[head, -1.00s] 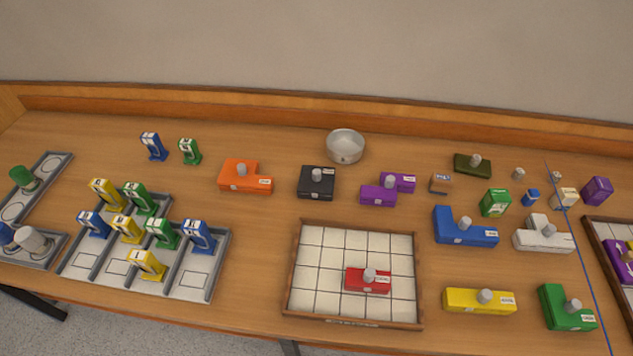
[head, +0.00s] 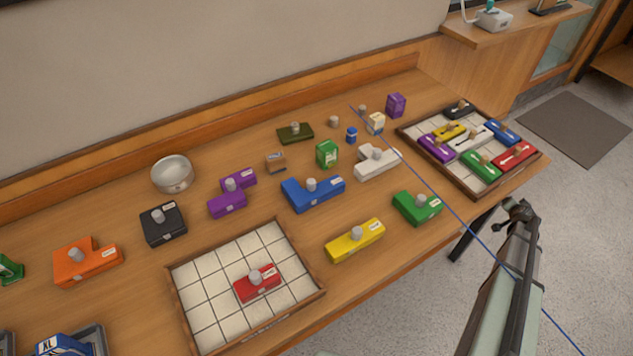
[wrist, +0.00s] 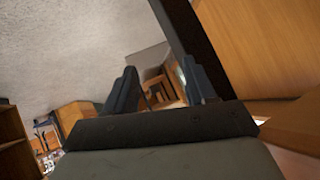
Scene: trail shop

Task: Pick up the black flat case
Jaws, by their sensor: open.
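A black flat case (head: 163,224), square with a grey knob and a white label on top, lies on the wooden table in the head view. It sits left of the purple block and above the gridded tray. Nothing touches it. My gripper (wrist: 160,88) shows in the wrist view with its two dark fingers apart and nothing between them. The wrist view does not show the black case. In the head view my arm is at the lower right, off the table's front edge and far from the case.
An orange block (head: 87,262), a metal bowl (head: 172,174) and a purple block (head: 228,203) surround the case. A gridded tray (head: 190,318) holds a red block (head: 257,283). Blue, yellow, white and green blocks lie rightward. A full tray (head: 408,133) stands at the far right. A thin blue line crosses the view.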

